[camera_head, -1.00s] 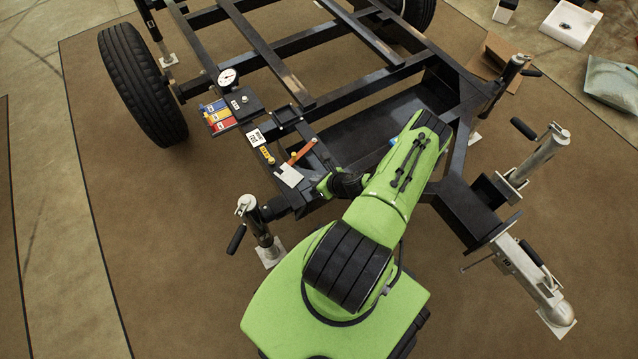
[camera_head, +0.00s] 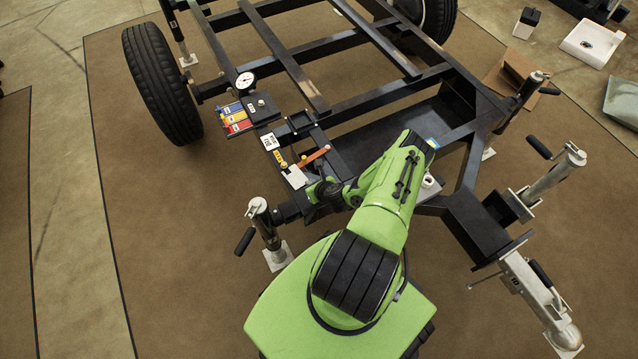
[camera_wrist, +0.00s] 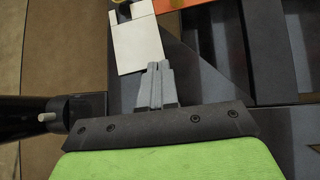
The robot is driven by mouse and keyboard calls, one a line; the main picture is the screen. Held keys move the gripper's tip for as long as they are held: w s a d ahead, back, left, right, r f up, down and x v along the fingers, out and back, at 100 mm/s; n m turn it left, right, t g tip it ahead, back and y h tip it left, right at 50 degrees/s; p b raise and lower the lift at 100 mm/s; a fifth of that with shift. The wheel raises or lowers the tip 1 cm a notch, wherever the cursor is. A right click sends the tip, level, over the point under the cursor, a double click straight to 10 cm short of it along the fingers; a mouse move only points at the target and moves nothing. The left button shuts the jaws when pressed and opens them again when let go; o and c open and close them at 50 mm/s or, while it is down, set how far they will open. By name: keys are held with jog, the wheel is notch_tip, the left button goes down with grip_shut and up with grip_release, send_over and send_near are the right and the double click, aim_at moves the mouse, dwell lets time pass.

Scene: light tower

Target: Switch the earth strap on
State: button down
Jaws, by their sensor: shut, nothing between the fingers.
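An orange strip or lever (camera_head: 315,156), possibly the earth strap, lies slanted on the trailer's near left frame, beside a white plate (camera_head: 295,177). A small yellow piece (camera_head: 281,160) sits left of it. In the wrist view, the orange part (camera_wrist: 176,3) is cut off at the top edge, right of the white plate (camera_wrist: 137,42). My gripper (camera_wrist: 158,66) is shut and empty, its tips over or close to the plate's lower right edge; contact cannot be told. In the head view, my wrist hides the fingertips, just right of the plate.
Red, yellow and blue labelled blocks (camera_head: 235,117) and a round gauge (camera_head: 245,80) stand farther along the frame. A jack post (camera_head: 260,220) stands left of my arm. Dark frame beams (camera_head: 380,140) surround the area. Brown mat (camera_head: 170,230) is clear at left.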

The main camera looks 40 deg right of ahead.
jog(key=shift+w+a+f, duration=0.1)
jog(key=shift+w, duration=0.15)
